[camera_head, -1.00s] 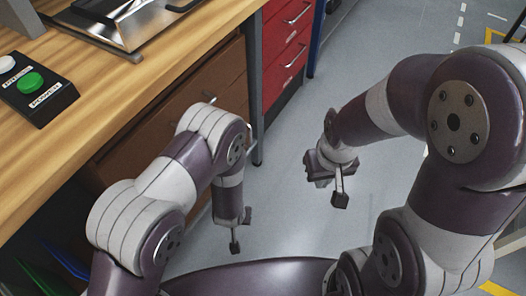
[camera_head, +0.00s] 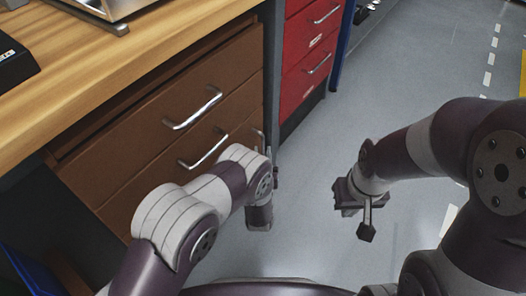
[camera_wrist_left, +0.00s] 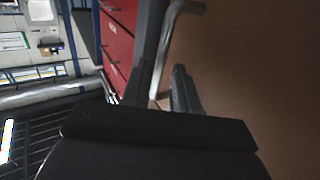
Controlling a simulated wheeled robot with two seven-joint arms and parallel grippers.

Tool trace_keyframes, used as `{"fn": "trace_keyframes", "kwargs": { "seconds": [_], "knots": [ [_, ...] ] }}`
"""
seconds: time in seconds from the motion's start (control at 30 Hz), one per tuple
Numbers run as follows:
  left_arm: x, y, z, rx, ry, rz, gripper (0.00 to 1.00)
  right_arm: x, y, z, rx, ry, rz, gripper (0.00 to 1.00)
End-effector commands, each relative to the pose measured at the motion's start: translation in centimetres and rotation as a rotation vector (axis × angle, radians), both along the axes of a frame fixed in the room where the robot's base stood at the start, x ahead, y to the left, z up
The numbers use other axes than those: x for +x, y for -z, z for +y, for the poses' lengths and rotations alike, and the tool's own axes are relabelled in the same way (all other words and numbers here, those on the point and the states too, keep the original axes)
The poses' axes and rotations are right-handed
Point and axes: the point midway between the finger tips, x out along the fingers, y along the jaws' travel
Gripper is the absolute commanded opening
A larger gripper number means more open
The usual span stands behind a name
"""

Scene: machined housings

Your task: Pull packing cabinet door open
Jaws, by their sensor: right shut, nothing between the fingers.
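The brown cabinet front (camera_head: 150,135) under the wooden bench has two drawers with silver handles. A third silver handle (camera_head: 259,138) shows lower right, partly hidden by my left arm. My left gripper (camera_head: 272,165) is beside this handle, mostly hidden behind my own forearm. In the left wrist view, the open left fingers (camera_wrist_left: 164,88) have a silver bar handle (camera_wrist_left: 163,52) between them, in front of a brown panel (camera_wrist_left: 250,70). Whether they touch it I cannot tell. My right gripper (camera_head: 366,220) is shut and empty above the floor, away from the cabinet.
Red drawers (camera_head: 310,60) stand beyond a grey bench leg (camera_head: 272,70). The wooden bench top (camera_head: 130,70) carries a metal device (camera_head: 100,8) and a black box (camera_head: 15,62). The grey floor (camera_head: 400,95) right of the cabinet is clear.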

Motion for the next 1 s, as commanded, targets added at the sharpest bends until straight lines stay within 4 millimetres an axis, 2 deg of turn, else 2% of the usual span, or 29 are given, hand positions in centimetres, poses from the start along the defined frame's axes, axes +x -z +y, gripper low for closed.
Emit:
{"fn": "trace_keyframes", "kwargs": {
  "seconds": [0.03, 0.2, 0.5, 0.6, 0.87, 1.0],
  "knots": [
    [1.0, 0.4, 0.1, -0.002, -0.003, -0.003, 0.29, 0.0, 1.0, 0.0, 0.0, 0.0, 0.0, 0.0],
    [3.0, 0.2, 0.0, -0.001, -0.001, 0.0, 0.29, 0.0, 1.7, 0.0, 0.0, 0.0, 0.0, 0.0],
    [3.4, 0.0, -0.1, 0.001, 0.0, 0.002, 0.29, 0.0, 1.6, 0.0, 0.0, 0.0, 0.0, 0.0],
    [3.3, 0.0, -0.1, 0.001, 0.0, 0.002, 0.0, 0.0, 1.6, 0.0, 0.0, 0.0, 0.0, 0.0],
    [3.1, -0.1, -0.4, 0.001, 0.007, 0.002, 0.0, 0.0, 1.5, 0.0, 0.0, 0.0, 0.0, 0.0],
    [2.2, -0.2, -1.5, 0.001, 0.043, 0.003, 0.0, 0.0, 1.0, 0.0, 0.0, 0.0, 0.0, 0.0]
  ]
}}
